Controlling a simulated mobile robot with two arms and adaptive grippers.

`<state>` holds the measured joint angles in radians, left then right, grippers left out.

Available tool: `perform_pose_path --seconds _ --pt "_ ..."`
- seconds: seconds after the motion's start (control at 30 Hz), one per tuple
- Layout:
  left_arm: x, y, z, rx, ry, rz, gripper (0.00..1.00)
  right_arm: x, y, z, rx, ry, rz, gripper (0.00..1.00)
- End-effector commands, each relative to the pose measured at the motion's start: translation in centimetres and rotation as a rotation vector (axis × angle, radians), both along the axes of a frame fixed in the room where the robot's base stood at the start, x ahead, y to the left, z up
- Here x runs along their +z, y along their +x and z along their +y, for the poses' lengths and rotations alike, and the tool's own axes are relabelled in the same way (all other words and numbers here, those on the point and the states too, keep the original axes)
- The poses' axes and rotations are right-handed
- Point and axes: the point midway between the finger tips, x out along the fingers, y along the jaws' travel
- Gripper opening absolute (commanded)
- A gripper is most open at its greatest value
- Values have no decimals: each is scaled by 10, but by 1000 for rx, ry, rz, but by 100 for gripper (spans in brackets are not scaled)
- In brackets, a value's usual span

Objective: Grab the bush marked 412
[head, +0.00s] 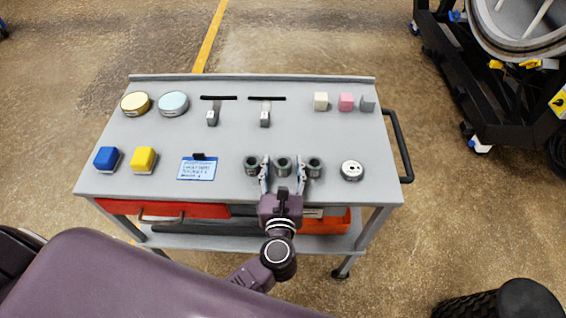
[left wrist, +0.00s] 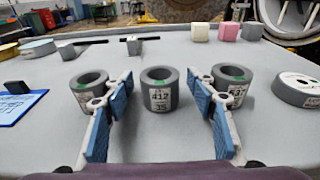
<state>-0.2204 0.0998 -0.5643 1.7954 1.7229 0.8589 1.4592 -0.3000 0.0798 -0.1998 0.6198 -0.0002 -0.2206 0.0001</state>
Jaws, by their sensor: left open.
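Three grey ring-shaped bushes stand in a row on the front part of the cart top. The middle bush (head: 284,163) carries a label reading 412 in the left wrist view (left wrist: 160,98). The left bush (head: 251,165) and the right bush (head: 314,167) also have labels, partly covered by my fingers in the left wrist view. My left gripper (head: 284,176) is open, with one blue-padded finger on each side of the 412 bush. In the left wrist view gaps show between the fingers and that bush. My right gripper is not in view.
The grey cart top (head: 225,140) also holds a round disc (head: 352,170) at right, a blue note (head: 197,169), blue (head: 106,158) and yellow (head: 143,159) blocks at left, and round tins, small blocks and two metal pieces behind. The middle of the top is clear.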

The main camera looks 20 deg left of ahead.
Motion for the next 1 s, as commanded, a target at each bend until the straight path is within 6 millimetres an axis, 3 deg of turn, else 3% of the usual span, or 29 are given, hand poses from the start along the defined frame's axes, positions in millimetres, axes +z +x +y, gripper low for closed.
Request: perform_pose_path --seconds 0.2,0.67,1.0 --pt "0 0 0 0 0 0 51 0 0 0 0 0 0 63" --pt "0 0 0 0 0 0 0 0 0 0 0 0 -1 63" --pt "4 1 0 0 0 -3 0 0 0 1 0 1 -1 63"
